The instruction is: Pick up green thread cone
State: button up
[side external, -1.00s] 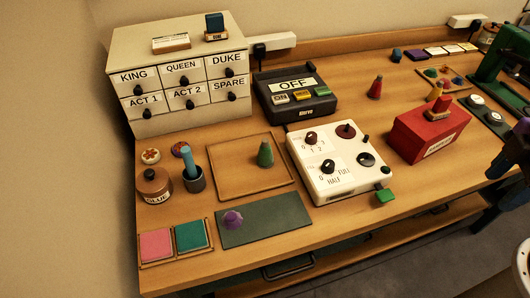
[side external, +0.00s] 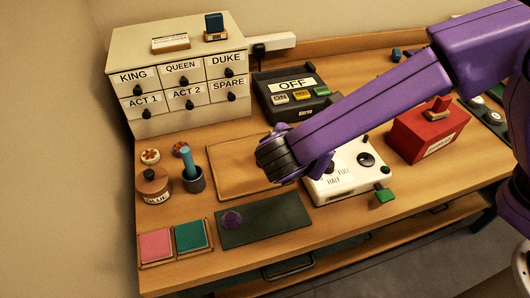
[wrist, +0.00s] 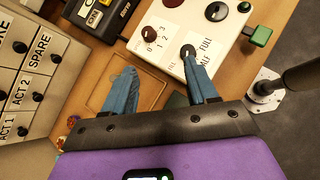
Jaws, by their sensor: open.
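The green thread cone is not visible in either current view. In the side view, the wooden tray (side external: 225,180) is partly covered by my arm and gripper (side external: 280,162), which are over its right part. In the wrist view, my gripper (wrist: 160,78) has its two blue fingers spread wide, with nothing seen between them. The tray's edge (wrist: 92,98) shows behind the left finger. That finger may hide the cone, but I cannot tell.
The white control panel (side external: 345,187) with knobs stands right of the tray, close to my gripper. The cup (side external: 193,180) and glue pot (side external: 153,187) are left. A red box (side external: 425,137) stands right.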

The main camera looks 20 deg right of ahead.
jog(key=a+f+n+t, duration=0.3)
jog(key=a+n+t, duration=0.1)
jog(key=a, duration=0.7)
jog(key=shift+h, duration=0.4)
jog(key=x, duration=1.2)
jog(key=shift+w+a+f, duration=0.1)
jog(key=shift+a+f, duration=0.05)
jog(key=shift+a+f+x, duration=0.15)
jog(key=shift+x, duration=1.1)
jog(key=shift+a+f+x, duration=0.1)
jog(key=shift+x, duration=1.2)
jog(key=c, duration=1)
